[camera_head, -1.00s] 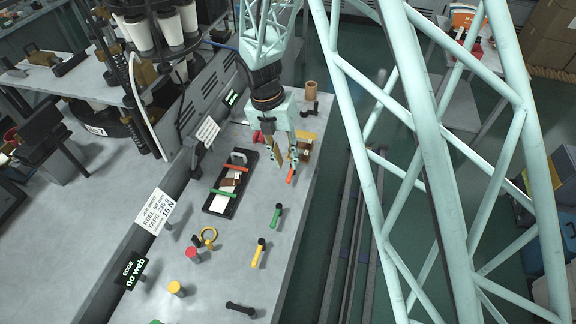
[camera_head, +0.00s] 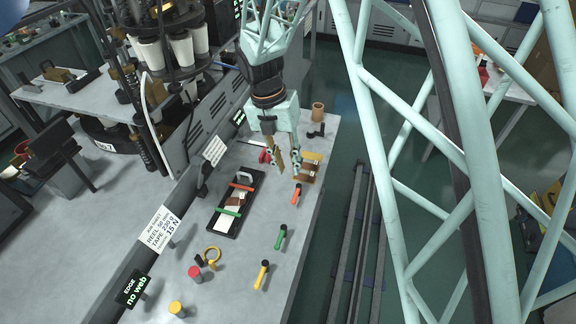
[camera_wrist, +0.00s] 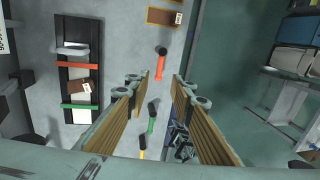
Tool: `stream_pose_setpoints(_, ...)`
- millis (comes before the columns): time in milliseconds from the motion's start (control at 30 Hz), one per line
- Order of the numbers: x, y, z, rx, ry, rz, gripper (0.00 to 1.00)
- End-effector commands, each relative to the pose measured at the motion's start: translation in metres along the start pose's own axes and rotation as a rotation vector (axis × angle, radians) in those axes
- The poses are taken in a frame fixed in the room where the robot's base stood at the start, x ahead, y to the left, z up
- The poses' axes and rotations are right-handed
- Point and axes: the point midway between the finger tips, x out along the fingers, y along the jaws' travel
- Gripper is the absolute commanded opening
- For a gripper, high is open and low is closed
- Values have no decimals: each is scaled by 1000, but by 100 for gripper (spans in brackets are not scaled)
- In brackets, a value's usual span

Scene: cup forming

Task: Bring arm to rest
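My gripper (camera_head: 285,163) hangs from the pale green arm above the right part of the grey worktable (camera_head: 262,205). In the wrist view its two wood-faced fingers (camera_wrist: 170,100) stand apart with nothing between them, so it is open and empty. An orange-handled tool (camera_head: 296,195) lies just below and right of the fingers. It also shows ahead of them in the wrist view (camera_wrist: 161,62). A black tray (camera_head: 222,224) lies left of the gripper, with a red bar (camera_head: 241,187) and a green bar (camera_head: 229,211) across it.
A brown cylinder (camera_head: 318,111) stands at the far end. Floor rails (camera_head: 347,240) run along the right.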

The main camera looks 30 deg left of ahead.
Motion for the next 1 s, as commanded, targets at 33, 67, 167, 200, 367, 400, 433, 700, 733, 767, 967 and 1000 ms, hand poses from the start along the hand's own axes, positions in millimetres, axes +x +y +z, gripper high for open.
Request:
stream_pose_setpoints(33,0,0,0,0,0,0,22)
stream_pose_setpoints(67,0,0,0,0,0,0,22)
stream_pose_setpoints(167,0,0,0,0,0,0,22)
stream_pose_setpoints(200,0,0,0,0,0,0,22)
stream_pose_setpoints(367,0,0,0,0,0,0,22)
stream_pose_setpoints(400,-1,-2,1,8,0,2,22)
stream_pose_setpoints(433,-2,-4,2,18,0,3,22)
stream_pose_setpoints(700,-21,-40,14,213,5,40,22)
stream_pose_setpoints(733,-24,-46,15,246,6,46,22)
stream_pose_setpoints(767,-28,-53,18,283,7,53,22)
stream_pose_setpoints(967,-52,-101,28,542,19,101,22)
stream_pose_setpoints(1000,-57,-110,30,594,22,111,22)
